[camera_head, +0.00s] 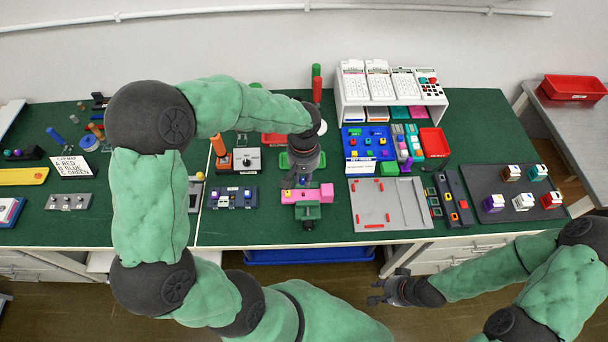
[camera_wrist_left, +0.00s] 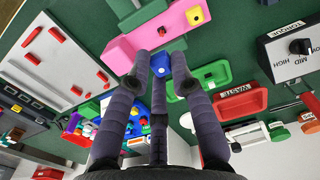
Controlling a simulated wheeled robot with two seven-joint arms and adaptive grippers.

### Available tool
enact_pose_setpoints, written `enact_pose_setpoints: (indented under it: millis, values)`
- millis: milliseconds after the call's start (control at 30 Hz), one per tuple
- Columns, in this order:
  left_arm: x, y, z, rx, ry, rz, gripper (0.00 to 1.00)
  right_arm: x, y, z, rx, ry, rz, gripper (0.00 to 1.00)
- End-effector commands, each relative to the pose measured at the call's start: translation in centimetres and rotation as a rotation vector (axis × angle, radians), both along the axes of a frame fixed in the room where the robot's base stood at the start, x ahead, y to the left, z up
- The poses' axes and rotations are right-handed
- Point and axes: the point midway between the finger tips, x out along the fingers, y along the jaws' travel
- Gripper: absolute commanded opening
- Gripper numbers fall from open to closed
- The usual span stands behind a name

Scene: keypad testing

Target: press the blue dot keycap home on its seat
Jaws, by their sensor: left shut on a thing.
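A blue keycap (camera_wrist_left: 160,65) sits between the fingertips of my left gripper (camera_wrist_left: 160,60) in the left wrist view; the gripper is shut on it. In the head view my left gripper (camera_head: 298,182) points down at the pink block (camera_head: 312,194), which stands in a green vise (camera_head: 307,211). The pink block (camera_wrist_left: 155,35) lies just beyond the keycap in the left wrist view and carries a yellow cap (camera_wrist_left: 195,15). I cannot tell whether the keycap touches its seat; the fingers hide the contact. My right gripper (camera_head: 386,291) is empty and open, low in front of the table.
A grey tray (camera_head: 385,210) with red pieces lies right of the vise. A blue switch panel (camera_head: 232,198) and a dial box (camera_head: 240,160) stand to the left. A green dish (camera_wrist_left: 205,75) and a red tray (camera_wrist_left: 240,103) are close to my left fingers.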

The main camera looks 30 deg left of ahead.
Motion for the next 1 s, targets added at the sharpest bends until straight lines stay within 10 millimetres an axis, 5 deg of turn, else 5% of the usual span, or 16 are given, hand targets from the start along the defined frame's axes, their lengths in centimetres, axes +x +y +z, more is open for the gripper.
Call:
enact_pose_setpoints:
  millis: [533,1000]
  values:
    - [0.0,0.0,-4.6,0.0,0.0,0.0,0.09,0.0,0.0,-3.5,0.0,0.0,0.0,0.32]
    - [0.0,0.0,-5.1,0.0,0.0,-0.001,0.09,0.0,0.0,-3.8,0.0,0.0,0.0,0.32]
